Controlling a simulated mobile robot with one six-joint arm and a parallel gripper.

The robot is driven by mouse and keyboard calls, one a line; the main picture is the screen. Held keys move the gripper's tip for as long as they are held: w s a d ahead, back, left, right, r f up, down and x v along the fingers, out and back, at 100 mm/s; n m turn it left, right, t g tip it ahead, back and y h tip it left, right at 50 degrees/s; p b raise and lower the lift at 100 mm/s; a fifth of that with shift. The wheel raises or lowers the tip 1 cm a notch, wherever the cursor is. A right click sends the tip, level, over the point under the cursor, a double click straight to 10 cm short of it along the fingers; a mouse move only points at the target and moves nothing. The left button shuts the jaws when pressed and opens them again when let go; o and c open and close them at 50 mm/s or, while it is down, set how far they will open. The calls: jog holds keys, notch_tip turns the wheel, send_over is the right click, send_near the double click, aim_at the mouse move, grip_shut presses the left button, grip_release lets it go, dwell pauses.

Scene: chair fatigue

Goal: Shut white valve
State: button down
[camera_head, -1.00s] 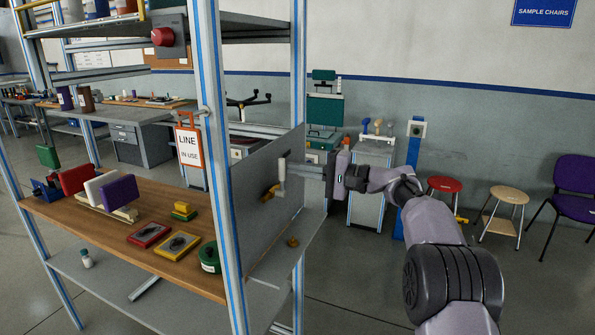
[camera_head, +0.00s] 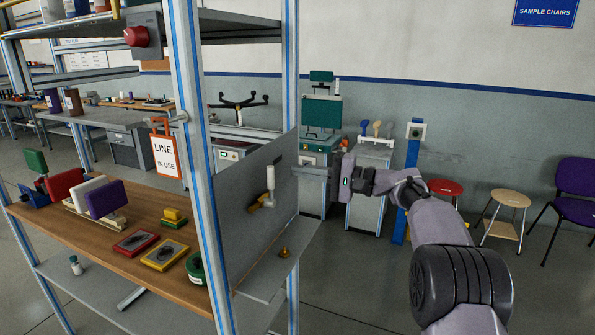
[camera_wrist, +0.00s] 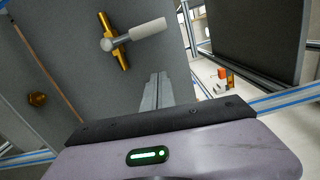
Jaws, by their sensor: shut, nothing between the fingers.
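The white valve has a white lever handle (camera_head: 270,178) and a brass body (camera_head: 257,203), mounted on a grey upright panel (camera_head: 234,190). The handle points upward in the head view. In the wrist view, the handle (camera_wrist: 147,29) lies roughly crosswise to the brass body (camera_wrist: 123,62). My gripper (camera_head: 296,171) is shut and empty, to the right of the handle and apart from it. In the wrist view, its closed fingers (camera_wrist: 157,80) point toward the panel, below the handle.
A brass knob (camera_head: 284,252) sits on the grey ledge below the valve. A blue-striped frame post (camera_head: 198,130) stands left of the panel. The wooden shelf (camera_head: 110,215) carries coloured blocks and trays. Open floor lies below my arm at right.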

jog(key=s+p+v, duration=0.1)
jog(key=v, duration=0.8)
jog(key=shift+p, duration=0.3)
